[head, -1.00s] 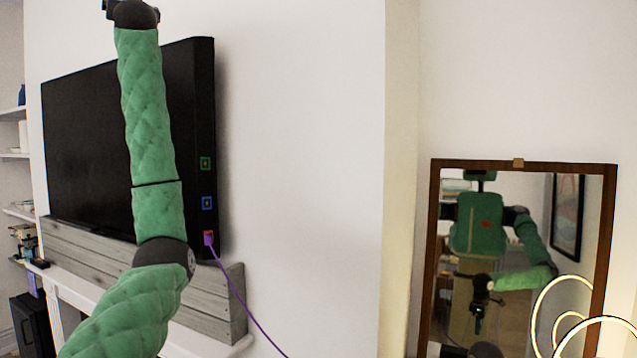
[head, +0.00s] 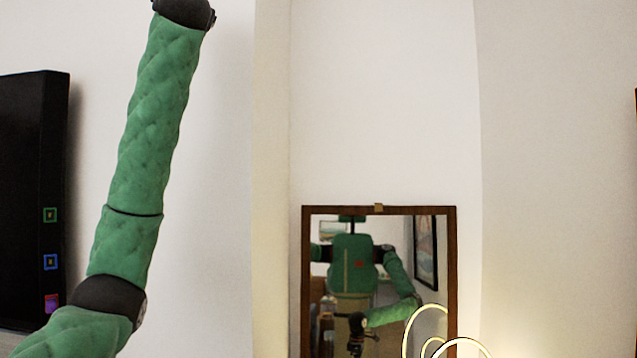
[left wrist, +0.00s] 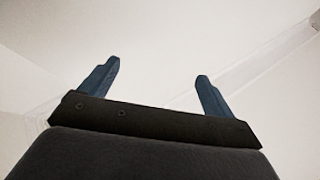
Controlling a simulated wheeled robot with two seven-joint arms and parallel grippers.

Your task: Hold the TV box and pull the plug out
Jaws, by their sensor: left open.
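The black TV box (head: 25,185) is at the left edge of the head view, partly cut off. Its side carries a green-framed port (head: 50,215), a blue-framed port (head: 50,262) and, lowest, the purple plug (head: 51,305) seated at a red port. The plug's cable is hidden or out of frame. My left arm rises in front of the wall, right of the TV box; its gripper is above the head view. In the left wrist view my left gripper (left wrist: 158,70) is open and empty, facing pale wall and ceiling. My right gripper shows only as a small, unclear reflection.
A wood-framed mirror (head: 308,280) stands in the middle, reflecting my body and one arm. A glowing ring lamp (head: 407,330) is at its lower right. The wall between TV box and mirror is bare.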

